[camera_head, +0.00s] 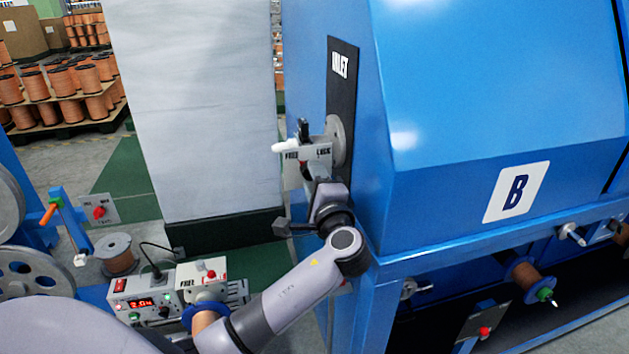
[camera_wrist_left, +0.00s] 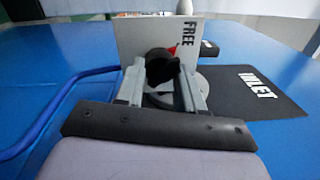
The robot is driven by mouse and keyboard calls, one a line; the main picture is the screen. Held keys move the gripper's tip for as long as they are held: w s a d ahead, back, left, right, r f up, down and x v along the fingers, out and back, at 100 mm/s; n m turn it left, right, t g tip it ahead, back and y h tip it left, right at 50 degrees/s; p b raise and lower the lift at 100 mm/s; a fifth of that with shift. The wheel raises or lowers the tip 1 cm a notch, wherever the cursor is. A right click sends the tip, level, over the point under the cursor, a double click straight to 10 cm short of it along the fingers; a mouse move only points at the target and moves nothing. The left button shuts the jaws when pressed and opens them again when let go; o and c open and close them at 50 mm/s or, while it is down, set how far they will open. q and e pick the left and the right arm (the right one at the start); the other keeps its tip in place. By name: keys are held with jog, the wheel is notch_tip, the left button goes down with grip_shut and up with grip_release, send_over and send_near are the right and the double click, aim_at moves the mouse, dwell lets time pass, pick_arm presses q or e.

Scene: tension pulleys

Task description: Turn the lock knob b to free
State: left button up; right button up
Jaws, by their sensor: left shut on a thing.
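A grey plate marked FREE and LOCK (camera_head: 304,152) is mounted at the inlet side of the blue machine that carries a B label (camera_head: 515,192). My left gripper (camera_head: 318,176) reaches up to the plate's lower edge from below. In the left wrist view, its two grey fingers (camera_wrist_left: 163,88) are shut on a black knob (camera_wrist_left: 160,67) in front of the plate (camera_wrist_left: 140,35). A bit of red shows beside the knob. The fingers hide part of the knob, so I cannot tell its exact setting. My right gripper is not in view.
A black INLET panel (camera_head: 341,80) is on the machine behind the plate. A white handle (camera_head: 286,148) sticks out to the left. A grey pillar (camera_head: 185,100) stands left of the machine. A control box (camera_head: 150,302) with a red display is at lower left.

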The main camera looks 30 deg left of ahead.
pick_arm(q)
jog(key=shift+f, duration=0.1)
jog(key=o, duration=1)
jog(key=shift+o, duration=0.2)
jog(key=v, duration=0.7)
jog(key=shift+b, duration=0.3)
jog(key=shift+s, duration=0.15)
